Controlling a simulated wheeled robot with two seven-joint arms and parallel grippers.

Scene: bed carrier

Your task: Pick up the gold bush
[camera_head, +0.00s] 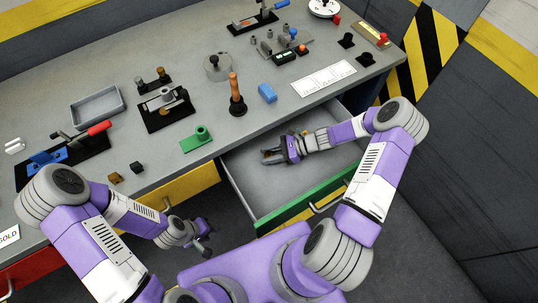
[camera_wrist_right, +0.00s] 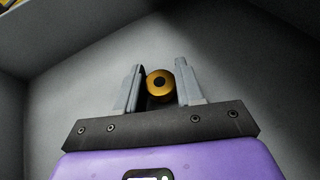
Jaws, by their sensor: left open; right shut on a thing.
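The gold bush (camera_wrist_right: 160,84) is a small round gold piece with a dark hole, between the two fingers of my right gripper (camera_wrist_right: 160,88) in the right wrist view. The right gripper is shut on it. In the head view my right gripper (camera_head: 272,156) is inside the open green-fronted drawer (camera_head: 240,183), over the grey drawer floor; the bush is too small to make out there. My left gripper (camera_head: 207,238) is open and empty, in front of the workbench and below its top edge.
The drawer's walls and green front surround my right gripper. A yellow drawer (camera_head: 185,188) is beside it.

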